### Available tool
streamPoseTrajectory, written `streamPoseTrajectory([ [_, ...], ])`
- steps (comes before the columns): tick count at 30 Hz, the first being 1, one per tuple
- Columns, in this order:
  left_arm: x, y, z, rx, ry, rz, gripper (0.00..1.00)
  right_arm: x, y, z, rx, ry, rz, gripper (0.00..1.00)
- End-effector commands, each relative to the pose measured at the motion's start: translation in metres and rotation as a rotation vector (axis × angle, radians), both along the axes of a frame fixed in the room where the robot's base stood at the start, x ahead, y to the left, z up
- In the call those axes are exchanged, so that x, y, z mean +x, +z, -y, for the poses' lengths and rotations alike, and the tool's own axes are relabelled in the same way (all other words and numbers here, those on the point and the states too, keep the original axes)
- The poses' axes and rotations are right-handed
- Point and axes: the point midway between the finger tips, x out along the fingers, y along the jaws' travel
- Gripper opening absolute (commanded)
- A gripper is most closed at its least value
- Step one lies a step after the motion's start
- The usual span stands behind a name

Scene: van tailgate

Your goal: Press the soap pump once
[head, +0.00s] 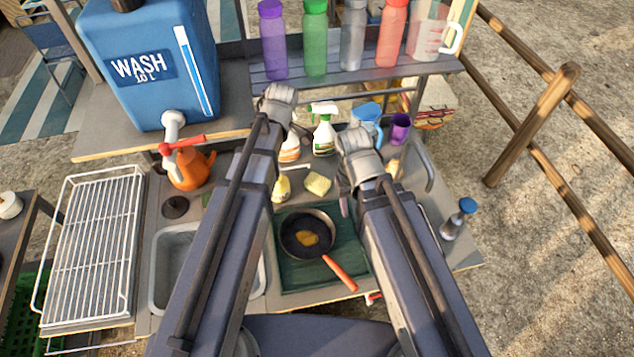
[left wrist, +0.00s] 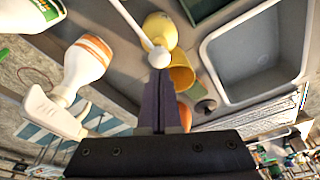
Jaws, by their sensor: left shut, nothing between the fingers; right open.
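The soap pump is a yellow bottle (head: 282,189) with a white top and long white spout, standing on the counter left of the sponge in the head view. In the left wrist view the yellow bottle (left wrist: 160,30) shows near the top, its round white pump head (left wrist: 159,57) towards me. My left gripper (left wrist: 160,76) is shut and empty, its tips right at the pump head; I cannot tell whether they touch. In the head view my left arm hides its fingers. My right gripper (head: 345,198) is open and empty over the counter, right of the sponge.
An orange-white spray bottle (head: 289,151) and a green-white one (head: 323,137) stand behind the soap. A yellow sponge (head: 318,184) lies beside it. A pan (head: 307,236) rests in front on a green mat (head: 345,240). A sink (head: 180,265) lies at the left.

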Motion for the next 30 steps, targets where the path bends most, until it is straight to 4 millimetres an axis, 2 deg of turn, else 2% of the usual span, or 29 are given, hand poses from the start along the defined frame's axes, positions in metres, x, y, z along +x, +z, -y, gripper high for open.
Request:
streamPoseTrajectory([
  [1,0.000,0.010,0.000,0.000,0.000,0.000,0.00,0.000,0.010,0.000,0.000,0.000,0.000,0.50],
  [13,0.000,0.048,0.000,0.000,0.000,0.000,0.00,0.000,0.048,0.000,0.000,0.000,0.000,0.50],
  [30,0.000,0.048,0.000,0.000,0.000,0.000,0.00,0.000,0.048,0.000,0.000,0.000,0.000,0.50],
])
